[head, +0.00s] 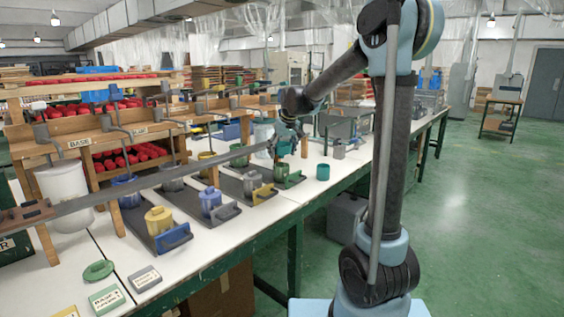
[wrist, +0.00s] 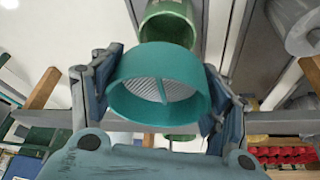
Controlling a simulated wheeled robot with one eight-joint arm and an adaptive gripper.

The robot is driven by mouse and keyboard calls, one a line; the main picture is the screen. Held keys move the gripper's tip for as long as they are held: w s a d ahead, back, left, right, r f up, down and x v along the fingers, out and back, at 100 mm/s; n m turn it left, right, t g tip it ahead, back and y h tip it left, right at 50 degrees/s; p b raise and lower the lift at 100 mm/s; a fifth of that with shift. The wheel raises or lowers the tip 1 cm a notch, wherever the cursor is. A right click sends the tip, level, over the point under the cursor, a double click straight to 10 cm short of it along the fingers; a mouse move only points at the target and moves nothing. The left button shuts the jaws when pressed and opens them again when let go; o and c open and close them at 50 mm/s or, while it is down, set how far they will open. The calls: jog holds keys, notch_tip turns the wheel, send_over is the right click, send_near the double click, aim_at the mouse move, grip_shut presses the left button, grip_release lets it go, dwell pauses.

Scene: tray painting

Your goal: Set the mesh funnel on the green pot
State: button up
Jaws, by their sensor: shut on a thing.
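My gripper (wrist: 160,72) is shut on the mesh funnel (wrist: 155,112), a teal ring with a pale ribbed mesh inside. One finger is on each side of the ring. The green pot (wrist: 168,25) shows just beyond the funnel in the wrist view, partly covered by its rim. The funnel there is small and partly hidden by the fingers. I cannot tell whether funnel and pot touch.
Wooden racks (head: 90,130) with pipes stand behind.

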jog(key=shift+s+f, duration=0.1)
jog(key=shift+f, duration=1.85)
jog(key=shift+f, duration=0.6)
jog(key=o, duration=1)
jog(key=shift+o, duration=0.2)
jog(key=shift+r, duration=0.55)
jog(key=v, duration=1.2)
jog(key=s+d+f+m+h, duration=0.15)
jog(key=s+d+f, duration=0.25)
jog(key=s+d, duration=0.45)
jog(key=s+d+f+m, duration=0.25)
jog(key=s+d, duration=0.35)
jog(key=s, duration=0.5)
jog(key=s+d+f+m+g, duration=0.1)
jog(key=s+d+f, duration=0.2)
jog(key=s+f, duration=0.4)
jog(key=s+d+f, duration=0.4)
jog(key=s+f, duration=0.4)
jog(key=s, duration=0.2)
jog(key=shift+s+d+m+g+h, duration=0.2)
jog(key=shift+d+m+g+h, duration=0.1)
jog(key=shift+m+g+h, duration=0.1)
